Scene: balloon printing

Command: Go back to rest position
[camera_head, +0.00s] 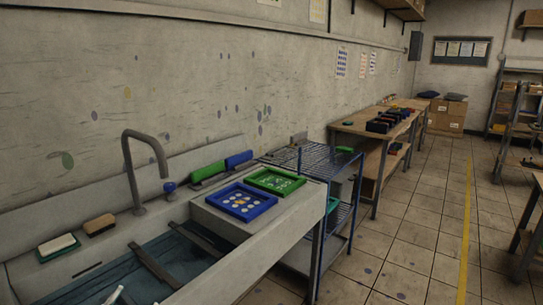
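Neither of my grippers is clearly seen in the head view. A small pale piece (115,295) shows at the bottom edge over the sink, and I cannot tell what it is. A blue-framed screen (241,202) with white round marks and a green-framed screen (275,181) lie side by side on the ledge at the right of the sink. Both lie flat, and nothing is seen touching them from above.
The sink (150,262) has a tall faucet (147,160). Green (208,171) and blue (239,159) squeegees sit behind the screens. A blue wire rack (318,158) and a wooden bench (372,132) stand beyond. The tiled floor (405,250) at right is clear.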

